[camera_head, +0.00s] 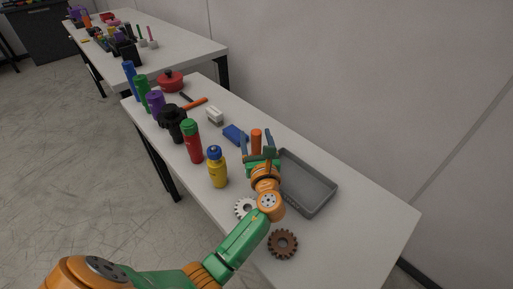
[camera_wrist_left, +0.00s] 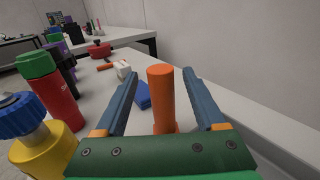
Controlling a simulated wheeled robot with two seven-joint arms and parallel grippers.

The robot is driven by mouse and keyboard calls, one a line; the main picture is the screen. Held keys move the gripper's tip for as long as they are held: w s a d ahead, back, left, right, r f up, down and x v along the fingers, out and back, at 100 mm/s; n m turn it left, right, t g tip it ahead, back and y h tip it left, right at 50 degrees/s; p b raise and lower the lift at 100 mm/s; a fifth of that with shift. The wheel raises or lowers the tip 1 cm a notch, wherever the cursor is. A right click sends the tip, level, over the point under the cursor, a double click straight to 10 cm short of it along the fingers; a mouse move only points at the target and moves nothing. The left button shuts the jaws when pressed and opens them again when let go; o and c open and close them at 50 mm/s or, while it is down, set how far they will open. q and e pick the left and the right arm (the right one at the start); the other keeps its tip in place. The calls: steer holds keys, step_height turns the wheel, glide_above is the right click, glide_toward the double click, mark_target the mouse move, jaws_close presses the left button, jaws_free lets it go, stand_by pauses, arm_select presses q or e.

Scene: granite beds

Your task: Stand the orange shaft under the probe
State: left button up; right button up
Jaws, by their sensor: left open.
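The orange shaft (camera_head: 256,137) stands upright on the near table, just left of the grey tray. In the left wrist view the shaft (camera_wrist_left: 162,100) rises between the two blue fingers, with a gap on each side. My left gripper (camera_head: 257,145) is open around it and holds nothing; it also shows in the left wrist view (camera_wrist_left: 160,80). The shaft's foot is hidden behind the gripper body. I cannot make out the probe for certain in either view. My right gripper is not in view.
A grey tray (camera_head: 325,185) lies right of the gripper. A blue block (camera_head: 235,134), a yellow bottle (camera_head: 218,173), a red bottle (camera_head: 193,146), a white gear (camera_head: 242,207) and a brown gear (camera_head: 283,244) are near. A second table (camera_head: 185,47) stands behind. The near table's right end is clear.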

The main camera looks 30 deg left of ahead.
arm_select(q)
steer(key=shift+w+a+f, duration=0.15)
steer(key=shift+w, duration=0.2)
steer(key=shift+s, duration=0.15)
steer(key=c, duration=0.4)
jaws_close()
stand_by(0.6)
